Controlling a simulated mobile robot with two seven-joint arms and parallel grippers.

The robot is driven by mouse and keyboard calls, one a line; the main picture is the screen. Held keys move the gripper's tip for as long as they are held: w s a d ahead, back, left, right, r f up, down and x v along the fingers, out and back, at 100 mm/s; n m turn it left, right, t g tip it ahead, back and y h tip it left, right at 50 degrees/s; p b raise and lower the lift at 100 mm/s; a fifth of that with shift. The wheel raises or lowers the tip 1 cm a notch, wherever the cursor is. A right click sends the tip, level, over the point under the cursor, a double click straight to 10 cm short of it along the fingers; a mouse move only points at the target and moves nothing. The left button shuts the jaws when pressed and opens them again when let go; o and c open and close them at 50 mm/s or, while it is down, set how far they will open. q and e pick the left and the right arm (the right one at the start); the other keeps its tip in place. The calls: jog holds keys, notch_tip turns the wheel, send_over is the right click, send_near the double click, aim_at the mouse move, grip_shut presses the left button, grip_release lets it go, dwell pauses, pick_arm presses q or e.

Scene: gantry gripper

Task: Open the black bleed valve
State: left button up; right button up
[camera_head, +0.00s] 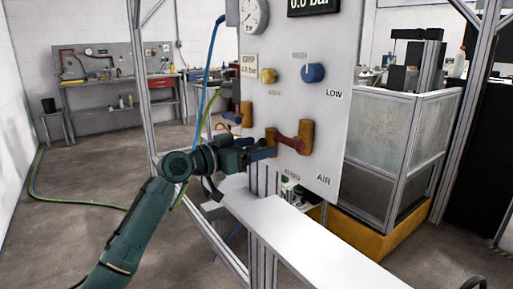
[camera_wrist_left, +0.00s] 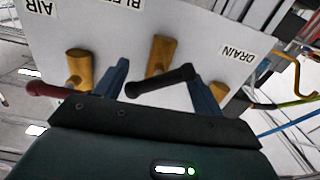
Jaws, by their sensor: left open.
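The black bleed valve handle (camera_wrist_left: 160,82) lies between my left gripper's two blue fingers in the left wrist view, in front of its brass body (camera_wrist_left: 161,52). The handle runs roughly crosswise and slightly tilted, and its right end is close to the right finger; I cannot tell if they touch. My left gripper (camera_head: 267,145) is open at the lower part of the grey panel (camera_head: 345,60) in the head view, where it hides the black valve. It also shows in the left wrist view (camera_wrist_left: 160,90). My right gripper is not in view.
The red-handled air valve (camera_head: 289,141) is close beside my gripper; its red handle (camera_wrist_left: 48,90) is near the left finger. Another brass valve (camera_head: 246,114) is by the DRAIN label (camera_wrist_left: 236,53). A pale ledge (camera_head: 310,245) juts below the panel. Blue and yellow-green hoses hang left.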

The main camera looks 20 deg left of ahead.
pick_arm(q)
jog(key=shift+c, duration=0.3)
grip_shut()
dwell(0.5)
